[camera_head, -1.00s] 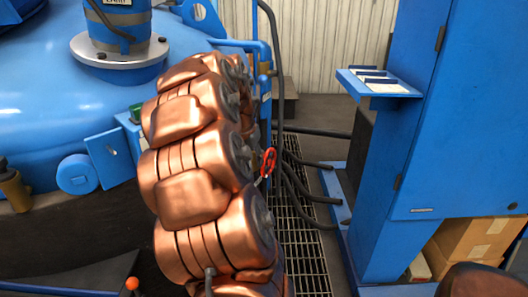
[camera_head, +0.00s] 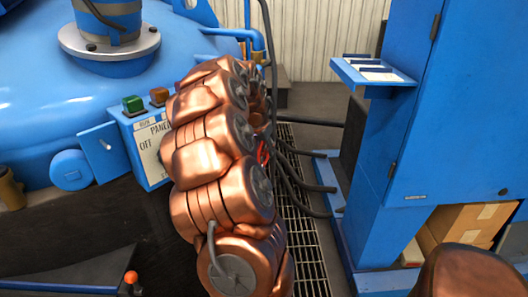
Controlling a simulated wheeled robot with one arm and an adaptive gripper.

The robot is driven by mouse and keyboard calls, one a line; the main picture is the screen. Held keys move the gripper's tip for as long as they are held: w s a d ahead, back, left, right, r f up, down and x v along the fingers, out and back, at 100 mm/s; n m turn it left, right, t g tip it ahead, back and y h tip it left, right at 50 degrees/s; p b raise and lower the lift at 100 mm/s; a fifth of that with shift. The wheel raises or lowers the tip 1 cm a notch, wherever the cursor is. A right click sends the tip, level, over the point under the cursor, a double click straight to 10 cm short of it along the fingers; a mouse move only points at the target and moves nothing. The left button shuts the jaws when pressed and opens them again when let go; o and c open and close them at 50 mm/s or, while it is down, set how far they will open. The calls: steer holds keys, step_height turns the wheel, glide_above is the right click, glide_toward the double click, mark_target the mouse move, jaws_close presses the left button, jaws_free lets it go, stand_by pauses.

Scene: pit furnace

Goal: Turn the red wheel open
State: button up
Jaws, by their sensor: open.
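The red wheel (camera_head: 263,152) shows as a small red sliver at the right edge of my copper arm, beside the blue pipes and dark hoses. Most of it is hidden behind my arm, so I cannot tell how far it is turned. My arm reaches away from the camera across the middle of the view. My gripper is hidden behind the arm's far links, and I cannot see whether it touches the wheel.
A blue furnace vessel (camera_head: 40,100) stands left, with a control panel (camera_head: 150,150) carrying green and brown buttons. A blue cabinet (camera_head: 440,120) with a small shelf (camera_head: 373,72) stands right. Dark hoses (camera_head: 300,180) cross the floor grating (camera_head: 305,235) between them.

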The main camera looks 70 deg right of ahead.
steer(key=shift+d+f, duration=0.2)
steer(key=shift+f, duration=0.35)
steer(key=shift+c, duration=0.3)
jaws_close()
